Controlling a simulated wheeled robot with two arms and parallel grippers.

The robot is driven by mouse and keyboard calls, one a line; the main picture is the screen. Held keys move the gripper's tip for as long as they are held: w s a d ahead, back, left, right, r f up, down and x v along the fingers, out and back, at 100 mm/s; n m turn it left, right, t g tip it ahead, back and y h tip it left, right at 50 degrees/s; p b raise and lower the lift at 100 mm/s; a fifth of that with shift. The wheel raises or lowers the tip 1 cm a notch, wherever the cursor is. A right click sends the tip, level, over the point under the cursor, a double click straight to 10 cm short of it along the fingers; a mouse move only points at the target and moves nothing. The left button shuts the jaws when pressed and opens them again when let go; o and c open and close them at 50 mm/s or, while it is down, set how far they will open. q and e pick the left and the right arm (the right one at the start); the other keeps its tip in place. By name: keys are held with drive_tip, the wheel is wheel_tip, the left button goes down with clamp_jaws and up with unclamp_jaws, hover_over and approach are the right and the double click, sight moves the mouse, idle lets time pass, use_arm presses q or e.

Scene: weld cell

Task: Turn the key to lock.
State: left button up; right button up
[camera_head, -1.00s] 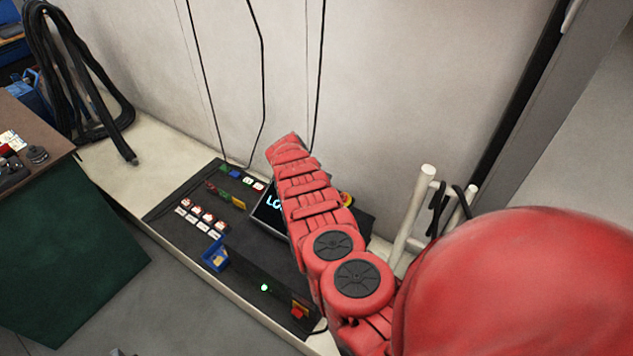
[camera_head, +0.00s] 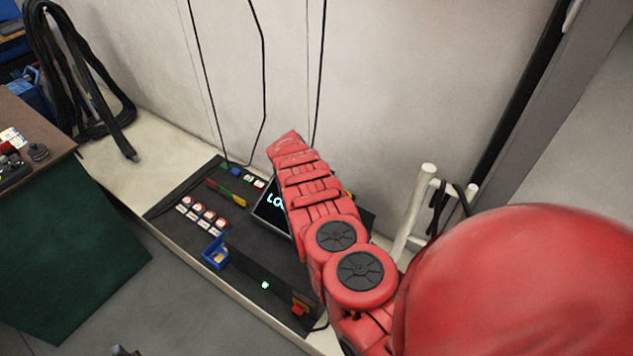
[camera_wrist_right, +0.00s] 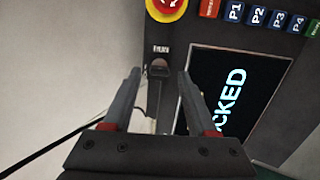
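The key switch (camera_wrist_right: 158,68) is a dark knob on the black control panel, below the red-and-yellow emergency stop. My right gripper (camera_wrist_right: 159,73) is open, with one finger on each side of the switch and a gap to each; whether the tips reach its depth is unclear. The panel's screen (camera_wrist_right: 232,95) shows "CKED" in light letters in the right wrist view; in the head view the screen (camera_head: 268,209) shows "LO" and part of another letter. My red right arm hides the switch and gripper there. My left gripper is not in view.
The emergency stop (camera_wrist_right: 167,4) and a row of blue buttons (camera_wrist_right: 256,16) sit close to the switch. The black console (camera_head: 262,262) carries several switches, a blue bin (camera_head: 216,254) and a green light (camera_head: 265,285). A pale wall (camera_head: 400,90) stands behind.

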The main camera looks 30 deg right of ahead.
drive_tip(key=shift+a+r+p, duration=0.3)
drive_tip(key=shift+r+p, duration=0.1)
drive_tip(key=shift+r, duration=0.1)
drive_tip(key=p+v, duration=0.2)
drive_tip(key=v, duration=0.1)
drive_tip(key=shift+a, duration=0.15)
drive_tip(key=v, duration=1.3)
drive_tip(key=shift+p, duration=0.4)
drive_tip(key=shift+w+r, duration=0.1)
